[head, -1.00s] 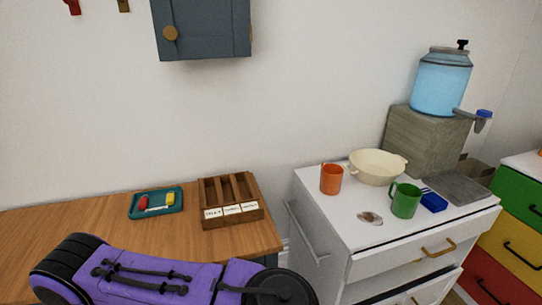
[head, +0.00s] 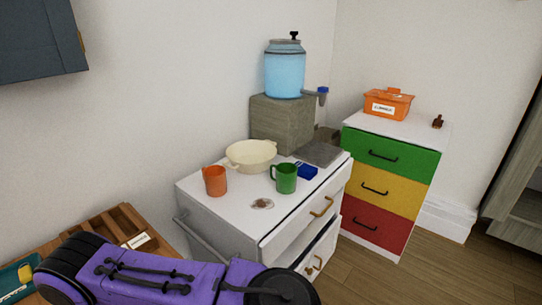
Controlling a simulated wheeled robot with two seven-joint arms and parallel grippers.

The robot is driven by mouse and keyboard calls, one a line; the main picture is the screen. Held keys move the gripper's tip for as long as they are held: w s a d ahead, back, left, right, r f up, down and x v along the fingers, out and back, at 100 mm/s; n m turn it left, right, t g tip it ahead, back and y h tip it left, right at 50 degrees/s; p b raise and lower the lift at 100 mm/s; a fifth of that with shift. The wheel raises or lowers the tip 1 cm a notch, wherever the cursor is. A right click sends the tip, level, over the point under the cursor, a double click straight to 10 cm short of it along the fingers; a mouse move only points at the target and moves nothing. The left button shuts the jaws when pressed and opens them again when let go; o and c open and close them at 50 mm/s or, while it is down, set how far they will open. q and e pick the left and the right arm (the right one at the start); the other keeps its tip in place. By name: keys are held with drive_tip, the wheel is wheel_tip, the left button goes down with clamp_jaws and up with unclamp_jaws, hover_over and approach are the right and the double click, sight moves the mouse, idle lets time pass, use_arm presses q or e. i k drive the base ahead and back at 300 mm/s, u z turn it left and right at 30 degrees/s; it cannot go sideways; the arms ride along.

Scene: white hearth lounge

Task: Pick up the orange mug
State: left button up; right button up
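The orange mug (head: 216,182) stands upright on the white cabinet top (head: 228,209), near its left edge. A cream two-handled bowl (head: 251,155) is just behind it to the right. A green mug (head: 286,179) stands further right. My purple arm crosses the lower left of the head view, below and in front of the mug, not touching it as far as I can see. Neither gripper's fingers show in the head view.
A small spotted item (head: 262,204), a blue block (head: 307,171) and a grey slab (head: 318,153) share the cabinet top. A water dispenser (head: 284,72) stands on a block behind. A wooden organizer (head: 108,232) is at left. A coloured drawer unit (head: 385,188) stands right.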

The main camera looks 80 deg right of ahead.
sight(213, 180)
drive_tip(key=z, duration=2.5)
